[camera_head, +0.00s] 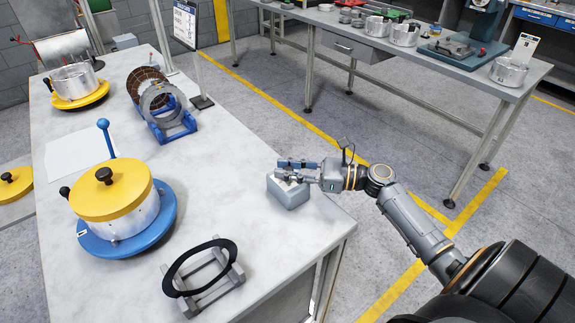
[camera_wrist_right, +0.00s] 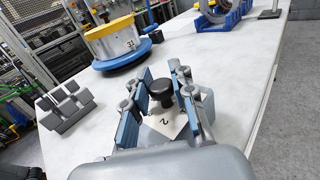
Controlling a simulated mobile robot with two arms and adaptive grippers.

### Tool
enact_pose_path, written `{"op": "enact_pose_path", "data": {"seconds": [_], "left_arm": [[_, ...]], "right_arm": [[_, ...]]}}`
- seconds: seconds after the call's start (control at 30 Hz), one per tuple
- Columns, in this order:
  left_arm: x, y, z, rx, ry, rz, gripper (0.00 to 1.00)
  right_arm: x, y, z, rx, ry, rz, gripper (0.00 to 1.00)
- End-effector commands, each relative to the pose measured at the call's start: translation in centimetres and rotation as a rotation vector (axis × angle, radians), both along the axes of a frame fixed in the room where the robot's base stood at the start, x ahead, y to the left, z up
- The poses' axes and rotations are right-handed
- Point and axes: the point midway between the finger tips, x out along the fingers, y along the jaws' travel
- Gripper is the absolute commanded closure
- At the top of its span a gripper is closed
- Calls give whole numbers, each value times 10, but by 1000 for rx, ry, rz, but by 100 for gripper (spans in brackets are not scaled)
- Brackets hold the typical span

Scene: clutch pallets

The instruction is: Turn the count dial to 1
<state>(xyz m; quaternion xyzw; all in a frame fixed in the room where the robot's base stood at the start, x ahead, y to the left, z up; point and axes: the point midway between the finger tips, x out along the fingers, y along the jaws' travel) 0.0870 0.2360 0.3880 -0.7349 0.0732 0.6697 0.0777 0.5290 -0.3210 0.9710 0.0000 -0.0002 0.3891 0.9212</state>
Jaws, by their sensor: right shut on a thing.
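The count dial is a small grey box (camera_head: 288,193) on the right edge of the white table. In the right wrist view its black round knob (camera_wrist_right: 161,90) stands above a pale face (camera_wrist_right: 170,124) where a "2" can be read. My right gripper (camera_head: 296,172) is over the box, coming in from the right. My left gripper is not in view.
A yellow-lidded pot (camera_head: 118,204) on a blue turntable (camera_head: 142,238) stands to the left. A grey stand with a black ring (camera_head: 176,282) is near the front. Blue stands hold discs (camera_head: 160,104) farther back. The tabletop around the dial is clear.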

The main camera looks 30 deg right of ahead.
Motion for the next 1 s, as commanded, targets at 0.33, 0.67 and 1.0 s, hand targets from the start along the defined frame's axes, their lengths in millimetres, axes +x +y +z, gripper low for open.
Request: {"op": "enact_pose_path", "data": {"seconds": [0.33, 0.67, 1.0], "left_arm": [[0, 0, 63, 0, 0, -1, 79], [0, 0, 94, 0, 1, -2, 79], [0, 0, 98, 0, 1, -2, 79]], "right_arm": [[-2, 2, 8, 6, 6, -266, 100], [-1, 1, 3, 5, 4, -578, 100], [-1, 1, -1, 2, 4, -836, 100]]}}
